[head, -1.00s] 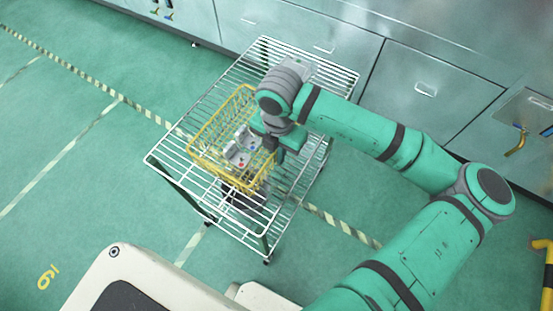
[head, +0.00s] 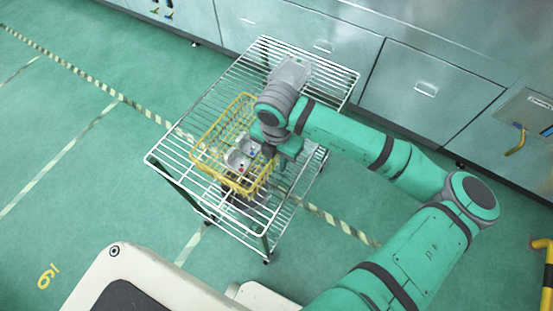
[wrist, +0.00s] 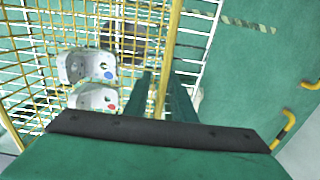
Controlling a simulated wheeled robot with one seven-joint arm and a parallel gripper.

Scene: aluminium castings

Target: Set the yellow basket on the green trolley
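The yellow basket (head: 221,176) is a wire basket holding grey-white castings (head: 240,158) with blue and red dots. It is upright over the top shelf of the wire trolley (head: 305,72), which has pale wire shelves and dark posts, and appears to rest on it. My gripper (head: 277,160) is at the basket's right side, pointing down. In the wrist view the fingers (wrist: 161,95) straddle the basket's yellow rim (wrist: 173,40), with a visible gap between them. The arm hides part of the basket's far right side.
A dark round object (wrist: 124,40) sits below the top shelf. Metal cabinets (head: 420,85) stand behind the trolley. The rear left part of the shelf is bare. A yellow rail (head: 547,275) stands at the right edge. Green floor on the left is clear.

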